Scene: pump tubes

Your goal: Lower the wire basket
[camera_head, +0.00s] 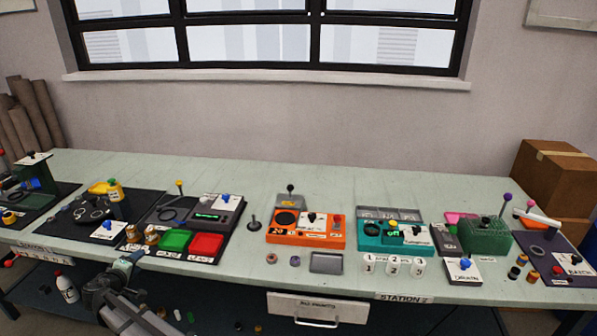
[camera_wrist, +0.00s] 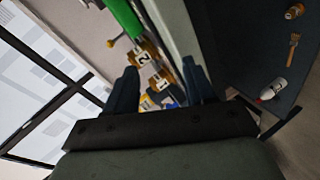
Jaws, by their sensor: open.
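No wire basket can be made out for certain. The likeliest thing is a green box with a mesh-like surface (camera_head: 487,237) at the right of the bench in the head view, with a purple-knobbed lever (camera_head: 507,198) beside it. Whether the box is raised or lowered, I cannot tell. My gripper (camera_head: 131,259) is at the bench's front edge on the left, far from that box. In the wrist view my gripper (camera_wrist: 160,85) is open, with nothing between its fingers. Two numbered amber jars (camera_wrist: 146,54) show beyond the fingertips.
An orange unit (camera_head: 306,232) and a teal unit (camera_head: 391,238) stand mid-bench. White numbered cups (camera_head: 392,266) stand before the teal unit. Green (camera_head: 174,241) and red (camera_head: 206,245) trays lie near my gripper. Cardboard boxes (camera_head: 553,180) are at far right. The bench's back strip is clear.

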